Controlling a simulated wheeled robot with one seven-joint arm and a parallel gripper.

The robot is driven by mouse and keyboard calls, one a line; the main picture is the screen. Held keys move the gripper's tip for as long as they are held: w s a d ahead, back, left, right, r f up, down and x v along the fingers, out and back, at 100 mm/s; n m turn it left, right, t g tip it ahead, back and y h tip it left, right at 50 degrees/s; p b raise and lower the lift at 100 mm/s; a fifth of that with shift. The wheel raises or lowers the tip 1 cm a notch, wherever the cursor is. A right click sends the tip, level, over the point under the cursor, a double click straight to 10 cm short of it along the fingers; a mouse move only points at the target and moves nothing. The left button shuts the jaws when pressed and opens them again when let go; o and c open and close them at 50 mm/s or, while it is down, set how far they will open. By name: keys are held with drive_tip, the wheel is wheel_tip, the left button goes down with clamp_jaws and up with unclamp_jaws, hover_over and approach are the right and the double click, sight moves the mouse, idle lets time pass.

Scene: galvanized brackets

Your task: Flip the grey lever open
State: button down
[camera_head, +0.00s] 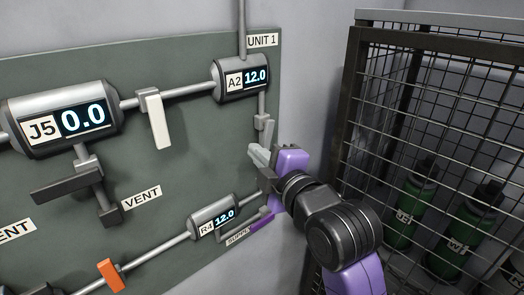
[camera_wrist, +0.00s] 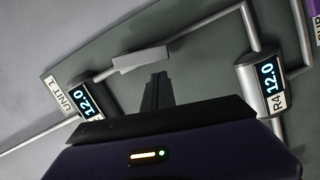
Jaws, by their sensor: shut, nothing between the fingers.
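The grey lever (camera_head: 259,155) is a light grey bar on the pipe between the A2 and R4 gauges. In the wrist view the grey lever (camera_wrist: 141,59) lies roughly along that pipe, at a slight angle to it. My gripper (camera_head: 266,179) is at the lever's lower end in the head view and partly overlaps it. In the wrist view my gripper (camera_wrist: 158,80) is shut and empty, its tips just beside the lever. I cannot tell whether they touch it.
The A2 gauge (camera_head: 241,78) and R4 gauge (camera_head: 213,217) read 12.0; the J5 gauge (camera_head: 70,120) reads 0.0. White (camera_head: 158,121), dark (camera_head: 66,185), orange (camera_head: 111,274) and purple (camera_head: 262,223) levers share the panel. A mesh cage (camera_head: 440,110) with green cylinders stands right.

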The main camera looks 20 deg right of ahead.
drive_tip(key=shift+w+d+f, duration=0.15)
drive_tip(key=shift+d, duration=0.35)
drive_tip(key=shift+w+d+f+n+b, duration=0.2)
drive_tip(key=shift+d+f+n+b, duration=0.35)
drive_tip(key=shift+b, duration=0.6)
